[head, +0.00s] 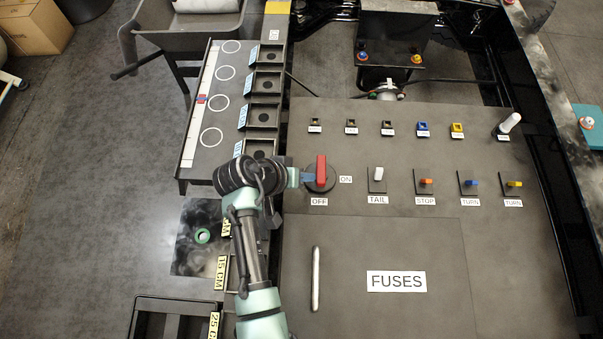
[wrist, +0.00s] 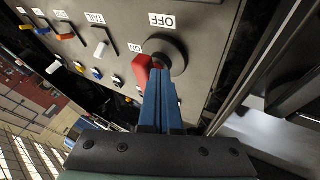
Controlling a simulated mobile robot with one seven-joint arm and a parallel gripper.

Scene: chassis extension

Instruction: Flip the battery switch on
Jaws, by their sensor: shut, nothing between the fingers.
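The battery switch is a red handle (head: 321,169) on a round dark base (head: 331,183) on the grey panel. In the head view the handle stands up-and-down in the picture, above the OFF label (head: 319,202), with the ON label (head: 345,180) to its right. My gripper (head: 308,177) is shut and empty, with its blue fingertips at the left side of the handle. In the wrist view the fingers (wrist: 161,72) are together beside the red handle (wrist: 142,69) and cover part of it and its base (wrist: 178,55). I cannot tell whether they touch it.
A TAIL switch (head: 378,174) and several coloured switches stand to the right along the panel. A FUSES cover (head: 440,309) with a pale bar handle (head: 315,280) lies below. A tray with compartments (head: 191,145) is at the left, close to my arm.

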